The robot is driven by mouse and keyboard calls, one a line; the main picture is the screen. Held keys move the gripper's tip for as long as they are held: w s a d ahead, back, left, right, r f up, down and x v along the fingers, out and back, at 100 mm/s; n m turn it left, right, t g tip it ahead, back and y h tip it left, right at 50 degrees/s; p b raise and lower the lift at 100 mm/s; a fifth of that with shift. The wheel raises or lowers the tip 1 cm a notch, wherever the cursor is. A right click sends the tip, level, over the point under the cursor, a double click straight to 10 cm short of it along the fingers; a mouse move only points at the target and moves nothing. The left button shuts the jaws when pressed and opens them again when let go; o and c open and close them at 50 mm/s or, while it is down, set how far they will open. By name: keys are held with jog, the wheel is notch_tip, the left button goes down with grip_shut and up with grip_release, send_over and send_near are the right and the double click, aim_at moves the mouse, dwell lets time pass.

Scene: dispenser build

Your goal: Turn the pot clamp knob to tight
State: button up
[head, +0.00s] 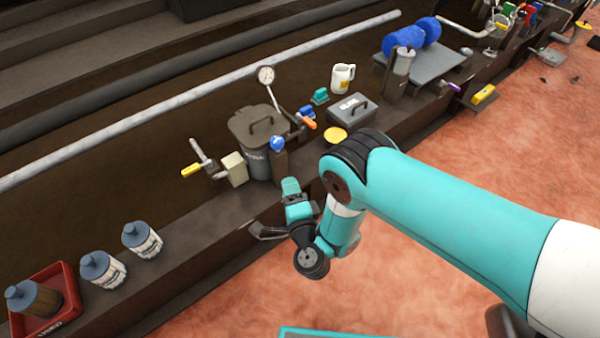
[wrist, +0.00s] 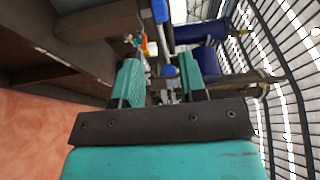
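The dark grey lidded pot (head: 244,127) stands on the ledge in the head view. A blue round knob (head: 277,143), apparently the pot clamp knob, sits on a dark post at the pot's right front. My gripper (head: 289,190) is below and in front of this knob, apart from it. In the wrist view my gripper (wrist: 169,75) is open, its two teal fingers spread with nothing held. A small blue knob (wrist: 170,72) shows in the gap between them, farther away. I cannot tell the knob's setting.
A yellow-handled lever (head: 192,170) and a beige block (head: 235,168) stand left of the pot. An orange handle (head: 306,122), a yellow disc (head: 336,134) and a grey box (head: 351,108) are to its right. Several bottles (head: 140,238) and a red tray (head: 62,318) are at lower left.

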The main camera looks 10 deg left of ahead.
jog(key=shift+p+v, duration=0.85)
jog(key=shift+v, duration=0.05)
jog(key=shift+w+d, duration=0.1)
jog(key=shift+d, duration=0.1)
jog(key=shift+r, duration=0.1)
